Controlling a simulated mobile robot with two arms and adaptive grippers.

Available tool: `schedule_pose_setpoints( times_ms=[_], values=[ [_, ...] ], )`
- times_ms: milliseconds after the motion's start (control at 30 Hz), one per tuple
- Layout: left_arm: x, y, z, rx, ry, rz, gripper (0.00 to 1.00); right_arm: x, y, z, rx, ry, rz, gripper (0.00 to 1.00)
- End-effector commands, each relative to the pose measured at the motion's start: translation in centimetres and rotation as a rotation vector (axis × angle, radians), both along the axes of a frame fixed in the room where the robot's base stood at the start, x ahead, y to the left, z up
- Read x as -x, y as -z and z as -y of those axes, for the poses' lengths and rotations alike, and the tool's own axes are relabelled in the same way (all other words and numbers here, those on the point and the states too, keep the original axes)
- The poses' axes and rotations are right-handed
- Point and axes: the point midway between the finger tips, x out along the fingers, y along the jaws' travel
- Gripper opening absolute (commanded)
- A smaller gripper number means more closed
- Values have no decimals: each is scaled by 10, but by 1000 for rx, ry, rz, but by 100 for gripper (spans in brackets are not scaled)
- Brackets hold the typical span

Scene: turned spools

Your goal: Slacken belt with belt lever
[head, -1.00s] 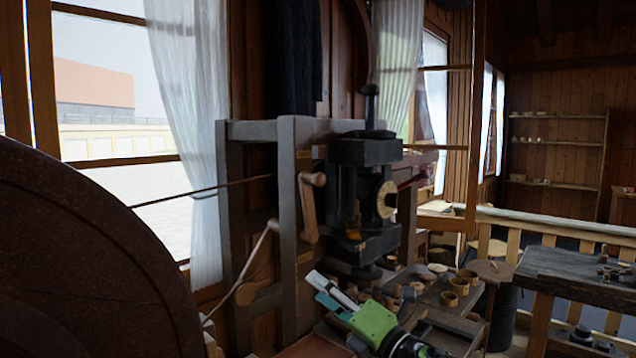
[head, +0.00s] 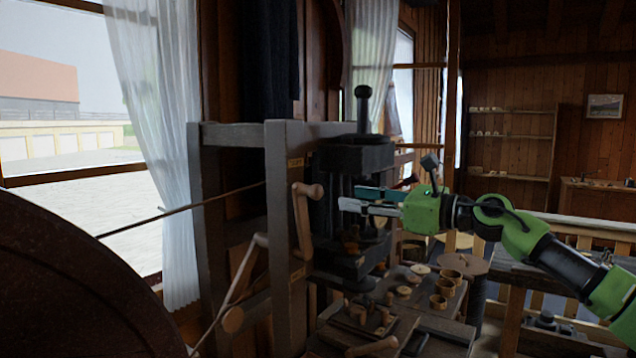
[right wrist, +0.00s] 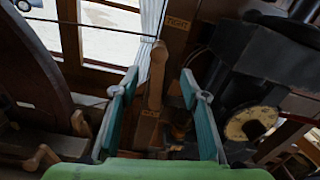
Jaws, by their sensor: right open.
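The wooden belt lever (head: 303,228) stands upright on the front post of the grey frame, its round handle (head: 314,191) at the top. In the right wrist view the lever (right wrist: 156,85) stands between my fingers in the picture, beside an upper label reading TIGHT (right wrist: 178,23); a lower label (right wrist: 150,113) is too small to read. The belt (head: 185,207) runs from the big dark wheel to the frame. My right gripper (head: 350,199) is open and empty, pointing left at handle height, with a gap to the handle. My left gripper is out of view.
The big dark wheel (head: 70,270) fills the lower left. A black machine head (head: 355,155) stands right behind my gripper. A bench with wooden cups (head: 452,278) and tools lies below. A thin crank rod (head: 240,275) is left of the post.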

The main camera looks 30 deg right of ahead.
Motion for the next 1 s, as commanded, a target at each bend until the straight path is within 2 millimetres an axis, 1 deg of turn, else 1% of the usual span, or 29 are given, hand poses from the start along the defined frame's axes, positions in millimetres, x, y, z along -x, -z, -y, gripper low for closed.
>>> schedule_pose_setpoints(
  times_ms=[33, 100, 167, 267, 400, 500, 667, 800, 933, 967, 1000],
  values=[
    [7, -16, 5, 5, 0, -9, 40, -10, -8, -6, -4, -5, -1, 41],
    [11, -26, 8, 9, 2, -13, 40, -22, -9, -11, -5, -6, 1, 41],
    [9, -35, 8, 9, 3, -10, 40, -33, -9, -16, -5, -6, 0, 41],
    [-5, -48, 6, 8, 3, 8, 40, -51, -9, -23, -5, -5, 1, 41],
    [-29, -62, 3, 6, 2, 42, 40, -73, -6, -32, -5, -3, 1, 41],
    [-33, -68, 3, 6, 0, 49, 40, -83, -4, -36, -6, -4, 0, 41],
    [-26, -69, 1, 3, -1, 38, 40, -90, -1, -39, -2, -2, 0, 41],
    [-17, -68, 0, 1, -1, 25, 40, -91, -1, -39, -1, -2, 0, 41],
    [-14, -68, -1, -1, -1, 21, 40, -91, 0, -39, -1, -1, 0, 41],
    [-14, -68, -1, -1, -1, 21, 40, -91, -1, -39, -2, -1, 0, 33],
    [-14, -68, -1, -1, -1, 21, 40, -91, 0, -39, -2, -2, 0, 23]
  ],
)
